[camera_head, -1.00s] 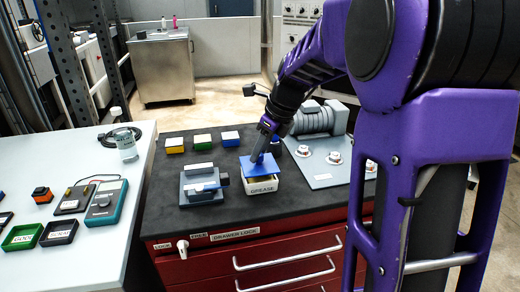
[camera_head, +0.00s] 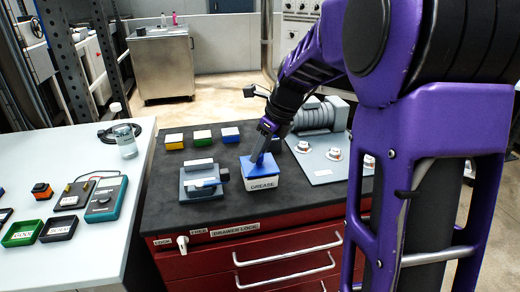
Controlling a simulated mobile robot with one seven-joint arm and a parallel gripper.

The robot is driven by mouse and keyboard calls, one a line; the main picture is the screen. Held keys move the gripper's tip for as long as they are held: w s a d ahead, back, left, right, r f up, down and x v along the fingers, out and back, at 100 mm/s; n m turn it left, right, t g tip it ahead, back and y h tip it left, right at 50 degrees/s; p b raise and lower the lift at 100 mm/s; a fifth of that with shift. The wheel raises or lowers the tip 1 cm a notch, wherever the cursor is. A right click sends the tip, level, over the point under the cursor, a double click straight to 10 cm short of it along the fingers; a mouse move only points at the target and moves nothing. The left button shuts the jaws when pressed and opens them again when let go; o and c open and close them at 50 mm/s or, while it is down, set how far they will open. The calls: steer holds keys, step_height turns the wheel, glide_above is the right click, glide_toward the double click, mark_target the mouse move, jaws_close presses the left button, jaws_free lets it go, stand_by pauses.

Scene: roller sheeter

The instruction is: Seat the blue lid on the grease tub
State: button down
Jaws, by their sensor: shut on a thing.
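The grease tub (camera_head: 264,184) is a white box labelled GREASE on the black top of the red drawer cabinet. The blue lid (camera_head: 261,168) lies flat over the tub's top and covers its opening. It looks level with the rim, though I cannot tell whether it is fully pressed down. My gripper (camera_head: 258,158) points down at the lid from above and is shut on it near the middle. The fingertips are small and partly hard to make out.
A grey vise (camera_head: 202,180) stands close to the left of the tub. Yellow, green and blue-topped blocks (camera_head: 202,138) sit behind. A grey plate with knobs (camera_head: 330,166) lies to the right, with a grey motor (camera_head: 320,115) behind. The cabinet top's front is clear.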

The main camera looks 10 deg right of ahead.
steer(key=shift+f, duration=0.35)
stand_by(0.5)
steer(key=shift+c, duration=0.8)
jaws_free()
step_height(320, 180, up, 7)
steer(key=p, duration=0.7)
steer(key=shift+p, duration=0.3)
